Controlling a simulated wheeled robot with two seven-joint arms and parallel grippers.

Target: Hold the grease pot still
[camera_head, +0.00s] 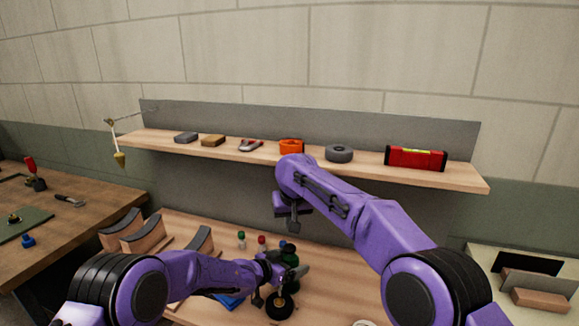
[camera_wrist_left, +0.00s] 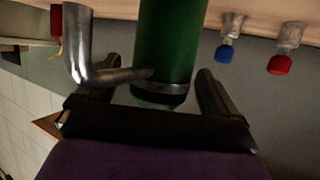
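A green cylinder with a metal band, which I take to be the grease pot, shows in the left wrist view (camera_wrist_left: 168,45) and as a dark green shape in the head view (camera_head: 290,258). A bent metal tube (camera_wrist_left: 78,45) runs beside it, across its banded end. My left gripper (camera_head: 268,276) reaches it from the left. In the left wrist view its fingers (camera_wrist_left: 155,95) stand on either side of the cylinder, with a gap showing at each side. My right gripper (camera_head: 292,218) hangs above and behind the pot; its fingers are too small to read.
Small capped bottles, one red (camera_head: 262,240) and one green (camera_head: 241,238), stand behind the pot. A dark round piece with a brass centre (camera_head: 280,303) is in front. Curved wooden blocks (camera_head: 140,236) lie left. A shelf (camera_head: 460,180) with tools runs above.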

